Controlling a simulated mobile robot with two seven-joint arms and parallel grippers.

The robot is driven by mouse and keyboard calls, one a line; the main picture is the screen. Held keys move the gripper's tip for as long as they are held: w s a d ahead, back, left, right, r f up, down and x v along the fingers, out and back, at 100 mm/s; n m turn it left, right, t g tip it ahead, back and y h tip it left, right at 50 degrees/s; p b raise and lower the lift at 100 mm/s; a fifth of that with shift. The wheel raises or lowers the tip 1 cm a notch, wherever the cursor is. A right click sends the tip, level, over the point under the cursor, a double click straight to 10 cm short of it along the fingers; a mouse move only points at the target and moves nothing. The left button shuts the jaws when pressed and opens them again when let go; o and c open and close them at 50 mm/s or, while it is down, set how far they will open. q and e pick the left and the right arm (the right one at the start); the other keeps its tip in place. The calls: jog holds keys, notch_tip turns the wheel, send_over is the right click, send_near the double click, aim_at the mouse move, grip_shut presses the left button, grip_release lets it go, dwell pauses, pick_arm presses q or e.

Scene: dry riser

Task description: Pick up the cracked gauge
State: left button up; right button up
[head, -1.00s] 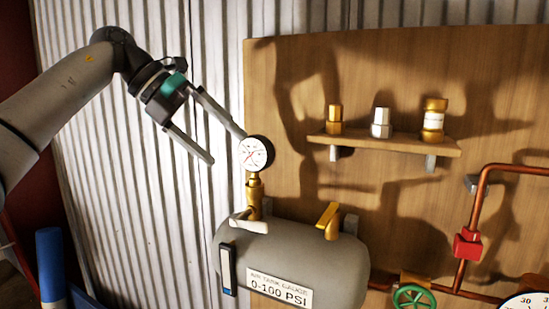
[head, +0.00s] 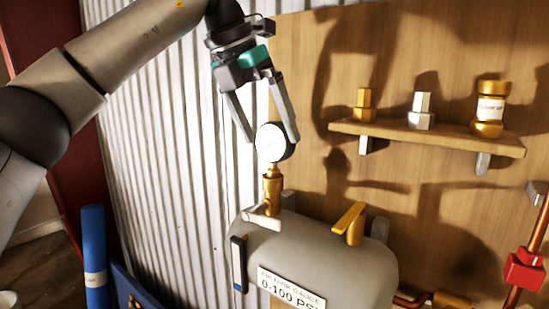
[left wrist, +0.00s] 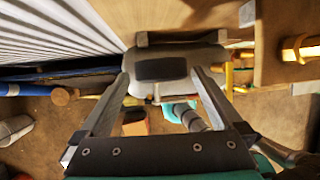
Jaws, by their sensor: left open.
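The gauge (head: 271,142) has a round white face and a dark rim. It stands upright on a brass fitting (head: 272,185) on top of the grey tank (head: 330,258). Glare washes out its face, so I cannot make out a crack. My left gripper (head: 272,140) points down from above, open, with its fingertips on either side of the gauge. In the left wrist view, a dark block that looks like the gauge's casing (left wrist: 162,68) lies between the open fingers (left wrist: 160,73), with gaps on both sides. My right gripper is not in view.
A pale lever (head: 262,217) and a yellow lever (head: 350,220) stick up from the tank. A wooden shelf (head: 430,137) with brass and silver fittings is to the right. Corrugated metal (head: 170,150) is behind on the left. A red pipe fitting (head: 524,270) sits far right.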

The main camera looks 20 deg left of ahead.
pick_arm(q)
jog(key=shift+w+d+f, duration=0.15)
jog(key=shift+f, duration=0.4)
jog(key=x, duration=0.4)
jog(key=shift+w+d+f, duration=0.15)
jog(key=shift+w+d, duration=0.05)
jog(key=shift+w, duration=0.05)
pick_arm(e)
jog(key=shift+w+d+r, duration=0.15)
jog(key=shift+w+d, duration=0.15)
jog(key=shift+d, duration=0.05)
pick_arm(q)
jog(key=c, duration=1.4)
notch_tip(320, 180, up, 11)
jog(key=p, duration=0.2)
jog(key=shift+d+p, duration=0.1)
jog(key=shift+p, duration=0.25)
notch_tip(320, 180, up, 8)
jog(key=p, duration=0.4)
send_over(280, 153)
jog(key=w, duration=0.3)
jog(key=shift+s+a+r, duration=0.15)
jog(key=shift+a+r, duration=0.25)
jog(key=shift+r, duration=0.15)
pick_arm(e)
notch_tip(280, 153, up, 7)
